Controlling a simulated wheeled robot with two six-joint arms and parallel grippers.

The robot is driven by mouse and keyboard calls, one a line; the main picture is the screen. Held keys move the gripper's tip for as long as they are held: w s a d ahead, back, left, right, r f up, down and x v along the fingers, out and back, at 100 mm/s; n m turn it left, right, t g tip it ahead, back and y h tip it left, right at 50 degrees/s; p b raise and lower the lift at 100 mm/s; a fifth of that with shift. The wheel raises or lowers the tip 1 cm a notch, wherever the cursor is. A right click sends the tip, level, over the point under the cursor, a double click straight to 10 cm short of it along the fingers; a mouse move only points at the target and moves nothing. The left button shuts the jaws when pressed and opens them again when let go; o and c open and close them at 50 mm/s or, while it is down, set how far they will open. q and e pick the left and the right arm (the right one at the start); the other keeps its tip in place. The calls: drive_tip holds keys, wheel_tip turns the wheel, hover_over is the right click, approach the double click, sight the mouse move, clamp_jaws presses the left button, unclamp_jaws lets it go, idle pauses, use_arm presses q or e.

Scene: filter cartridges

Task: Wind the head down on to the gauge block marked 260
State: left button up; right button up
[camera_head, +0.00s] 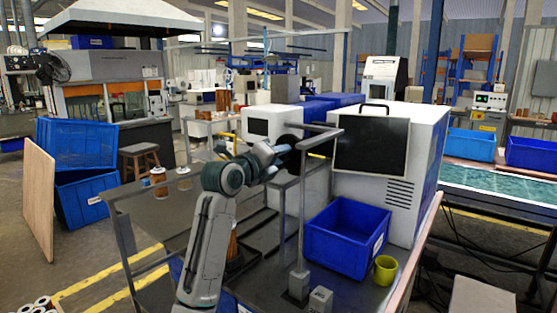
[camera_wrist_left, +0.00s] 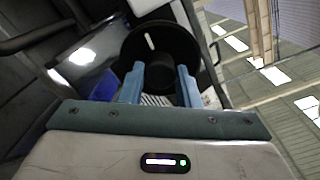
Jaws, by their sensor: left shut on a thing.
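My left gripper (camera_head: 282,149) reaches in from the left to a black handwheel (camera_head: 292,141) on a grey metal frame (camera_head: 319,141). In the left wrist view its two blue fingers (camera_wrist_left: 160,76) are closed around the hub of the black wheel (camera_wrist_left: 145,42). A thin grey upright runs down from the frame to a grey block (camera_head: 298,284) on the bench. A second small grey block (camera_head: 320,299) stands beside it at the front. I cannot read a number on either block, nor tell the gap under the head. My right gripper is not in view.
A blue bin (camera_head: 336,254) and a yellow-green cup (camera_head: 385,269) stand right of the frame. A white cabinet with a dark screen (camera_head: 372,147) stands behind them. Copper-coloured cartridges (camera_head: 158,179) sit at the left of the dark bench, behind a metal rail.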

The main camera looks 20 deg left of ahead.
use_arm(q)
drive_tip(key=shift+f+m, duration=0.1)
drive_tip(key=shift+m, duration=0.2)
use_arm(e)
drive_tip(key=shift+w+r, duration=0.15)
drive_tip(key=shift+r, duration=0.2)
use_arm(q)
drive_tip(key=o, duration=1)
drive_tip(key=shift+s, duration=0.1)
drive_tip(key=shift+s+a, duration=0.15)
drive_tip(key=shift+s, duration=0.1)
drive_tip(key=b+v, duration=0.2)
drive_tip(key=v, duration=0.8)
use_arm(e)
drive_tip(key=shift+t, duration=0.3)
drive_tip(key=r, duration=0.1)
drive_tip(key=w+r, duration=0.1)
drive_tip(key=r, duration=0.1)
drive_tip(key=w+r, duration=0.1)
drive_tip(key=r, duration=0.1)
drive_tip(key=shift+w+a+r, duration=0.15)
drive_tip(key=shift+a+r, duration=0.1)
